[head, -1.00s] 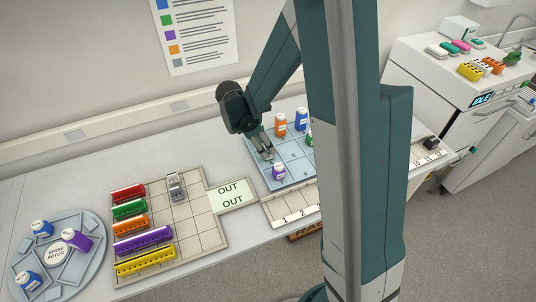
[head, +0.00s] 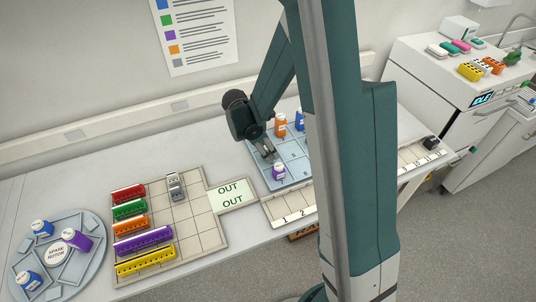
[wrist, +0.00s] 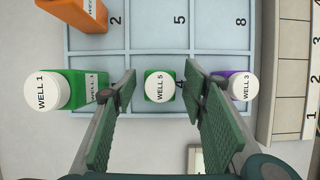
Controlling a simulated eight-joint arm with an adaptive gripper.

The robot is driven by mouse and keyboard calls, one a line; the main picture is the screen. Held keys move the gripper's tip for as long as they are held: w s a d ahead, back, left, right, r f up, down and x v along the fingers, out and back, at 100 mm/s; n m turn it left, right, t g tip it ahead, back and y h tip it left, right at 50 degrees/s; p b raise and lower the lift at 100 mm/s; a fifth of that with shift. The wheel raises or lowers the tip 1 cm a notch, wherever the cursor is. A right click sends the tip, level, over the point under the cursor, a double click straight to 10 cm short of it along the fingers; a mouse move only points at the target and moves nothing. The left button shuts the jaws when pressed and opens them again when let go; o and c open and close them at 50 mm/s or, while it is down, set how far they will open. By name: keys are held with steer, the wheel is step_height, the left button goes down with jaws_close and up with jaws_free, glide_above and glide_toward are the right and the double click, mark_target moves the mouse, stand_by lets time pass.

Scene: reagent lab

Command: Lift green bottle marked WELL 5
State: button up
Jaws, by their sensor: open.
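The green bottle marked WELL 5 (wrist: 160,87) stands on the blue gridded tray (wrist: 215,35); I see its white cap from above in the wrist view. My gripper (wrist: 160,92) is open, with one finger on each side of this bottle in that view and a gap to both sides. I cannot tell how far above it the fingertips are. In the head view my gripper (head: 271,157) is over the tray, and I cannot make out the WELL 5 bottle there.
A green WELL 1 bottle (wrist: 48,91) is left of my fingers. A purple WELL 3 bottle (wrist: 239,86) is close to the right finger. An orange bottle (wrist: 75,12) is at upper left. A blue bottle (head: 299,121) stands farther back. The numbered rack (head: 283,207) is in front.

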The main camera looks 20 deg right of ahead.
steer(key=shift+c, duration=0.7)
steer(key=c, duration=0.9)
steer(key=shift+o, duration=0.2)
steer(key=shift+r, duration=0.2)
steer(key=shift+r, duration=4.85)
